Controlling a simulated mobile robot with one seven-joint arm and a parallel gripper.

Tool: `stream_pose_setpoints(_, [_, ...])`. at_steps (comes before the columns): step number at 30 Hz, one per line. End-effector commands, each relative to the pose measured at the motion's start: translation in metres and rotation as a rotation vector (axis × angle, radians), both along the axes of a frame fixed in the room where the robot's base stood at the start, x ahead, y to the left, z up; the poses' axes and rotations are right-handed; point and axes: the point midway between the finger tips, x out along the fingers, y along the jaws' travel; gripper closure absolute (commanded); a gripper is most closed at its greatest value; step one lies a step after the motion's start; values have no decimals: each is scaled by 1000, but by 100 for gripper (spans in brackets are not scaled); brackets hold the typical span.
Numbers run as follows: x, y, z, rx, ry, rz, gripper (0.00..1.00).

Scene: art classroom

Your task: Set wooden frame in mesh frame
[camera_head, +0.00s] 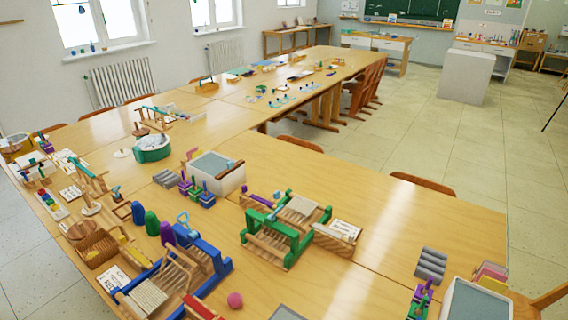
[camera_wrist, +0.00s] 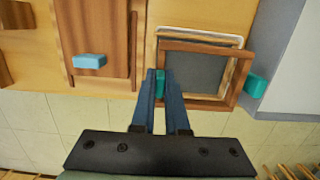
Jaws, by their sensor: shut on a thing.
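In the wrist view, my gripper (camera_wrist: 161,74) has its two blue fingers nearly together at the left edge of the brown wooden frame (camera_wrist: 206,102). It is shut on the frame there, and a sliver of teal shows between the fingers. A teal block (camera_wrist: 255,88) sits at the frame's right side. The mesh frame (camera_wrist: 197,72), a dark grey panel with a pale wooden border, shows through the opening. The wooden frame overlaps it, slightly tilted and shifted toward the bottom of the picture. I cannot tell whether they touch. My gripper is not seen in the head view.
In the wrist view, a brown board (camera_wrist: 104,30) with a teal block (camera_wrist: 89,61) lies to the left, and a pale grey box (camera_wrist: 290,70) stands at right. In the head view, the tables hold many tools; the near-right table (camera_head: 420,215) has clear room.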

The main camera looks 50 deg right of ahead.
Motion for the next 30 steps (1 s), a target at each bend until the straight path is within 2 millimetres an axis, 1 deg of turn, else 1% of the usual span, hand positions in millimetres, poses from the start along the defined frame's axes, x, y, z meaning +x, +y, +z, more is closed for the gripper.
stream_pose_setpoints(17, [0,0,-1,0,0,0,100])
stream_pose_setpoints(30, [0,0,-12,0,0,0,100])
